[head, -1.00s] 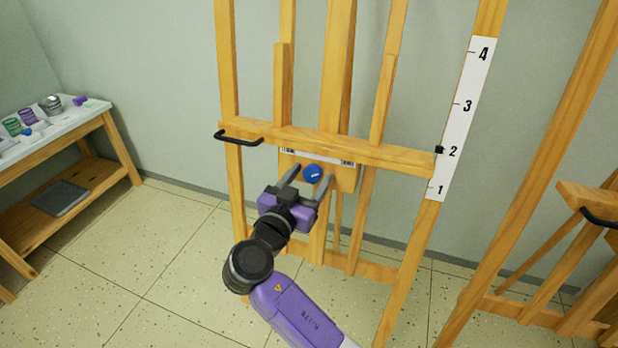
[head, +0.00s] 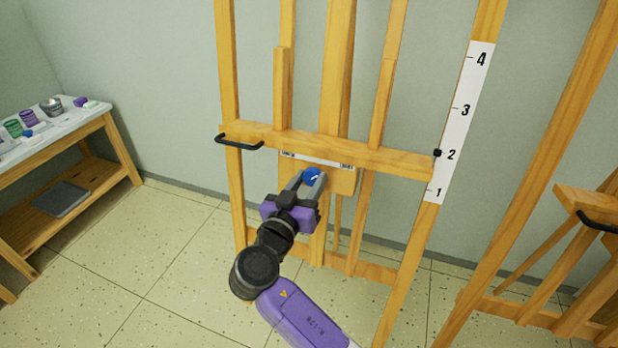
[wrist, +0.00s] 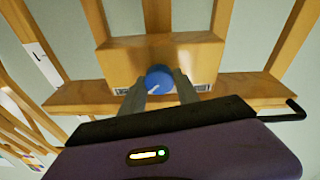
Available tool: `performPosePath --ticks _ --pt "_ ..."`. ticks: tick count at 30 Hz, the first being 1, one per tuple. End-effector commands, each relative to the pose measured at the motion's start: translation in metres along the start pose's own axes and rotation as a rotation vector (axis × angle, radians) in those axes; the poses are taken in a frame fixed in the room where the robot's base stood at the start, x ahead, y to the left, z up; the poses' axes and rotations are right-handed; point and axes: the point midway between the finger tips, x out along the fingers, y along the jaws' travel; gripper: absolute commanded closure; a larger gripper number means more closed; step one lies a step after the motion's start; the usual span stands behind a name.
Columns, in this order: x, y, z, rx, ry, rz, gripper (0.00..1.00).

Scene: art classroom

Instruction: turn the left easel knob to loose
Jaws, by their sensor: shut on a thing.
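The blue knob (head: 312,175) sits on a wooden block (head: 342,181) below the crossbar of the left easel (head: 385,156). It has a white pointer line, which in the head view points to the upper right. My gripper (head: 305,179) is shut on the knob, one grey finger on each side. The fingers partly cover the knob's sides. Labels (head: 318,161) lie at the block's top edge, partly hidden by the crossbar and too small to read.
A black handle (head: 239,142) sticks out from the crossbar's left end. A white number scale (head: 461,122) runs along the right leg. A table with jars (head: 75,124) stands at the left, and another easel (head: 575,250) at the right. Floor between is clear.

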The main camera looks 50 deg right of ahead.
Motion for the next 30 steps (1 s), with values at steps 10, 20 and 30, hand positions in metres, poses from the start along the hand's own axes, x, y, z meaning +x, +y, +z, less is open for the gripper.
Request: performPosePath --ticks 10,20,30 --pt "-0.0007 0.0019 -0.0025 -0.32 0.019 -0.057 1.0" --pt "-0.001 0.0024 -0.0039 -0.629 0.04 -0.113 1.0" --pt "-0.001 0.0032 -0.0048 -0.946 0.06 -0.171 1.0"
